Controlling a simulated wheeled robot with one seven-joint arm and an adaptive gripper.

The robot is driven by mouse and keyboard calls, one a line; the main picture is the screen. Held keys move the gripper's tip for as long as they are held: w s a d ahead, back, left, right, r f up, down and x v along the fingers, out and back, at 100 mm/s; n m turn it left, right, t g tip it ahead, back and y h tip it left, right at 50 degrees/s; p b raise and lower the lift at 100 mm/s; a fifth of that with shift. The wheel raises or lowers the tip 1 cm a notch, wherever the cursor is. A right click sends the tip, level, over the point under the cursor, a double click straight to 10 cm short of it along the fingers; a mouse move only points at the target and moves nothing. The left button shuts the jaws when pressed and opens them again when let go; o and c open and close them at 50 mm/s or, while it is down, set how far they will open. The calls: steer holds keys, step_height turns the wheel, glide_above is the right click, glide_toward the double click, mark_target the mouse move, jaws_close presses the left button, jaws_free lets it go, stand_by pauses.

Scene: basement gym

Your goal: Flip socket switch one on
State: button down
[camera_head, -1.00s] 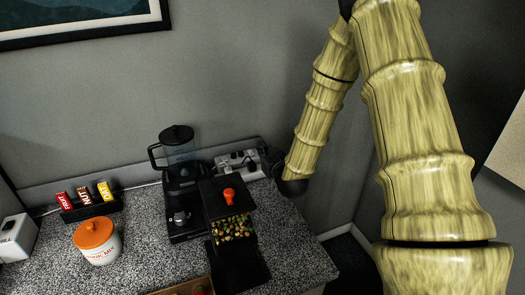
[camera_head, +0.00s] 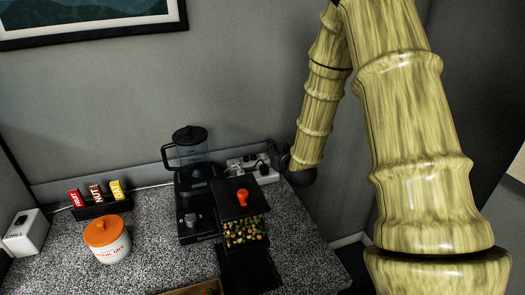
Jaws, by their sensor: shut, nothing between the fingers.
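A white socket panel (camera_head: 262,176) is on the low wall strip at the back right of the counter. Black plugs sit in it, and a white cable runs left from it. Its single switches are too small to tell apart, so I cannot tell which are on. My gripper (camera_head: 270,153), dark and small in this view, is at the right end of the panel, with the arm coming down from the upper right. It is shut and holds nothing. I cannot tell whether its tips touch the panel; the gripper hides part of the panel's right end.
A black blender (camera_head: 189,165) stands left of the socket. A dark dispenser with an orange knob (camera_head: 242,197) stands in front of it. An orange-lidded jar (camera_head: 106,240), a rack of colourful packets (camera_head: 100,209) and a white box (camera_head: 25,233) are further left. The counter's right edge is clear.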

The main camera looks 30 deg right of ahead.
steer(key=w, duration=0.1)
steer(key=p, duration=0.4)
glide_above(263, 156)
steer(key=f, duration=0.3)
steer(key=shift+s+a, duration=0.1)
steer(key=shift+s, duration=0.1)
steer(key=shift+f+p, duration=0.35)
steer(key=shift+f, duration=1.3)
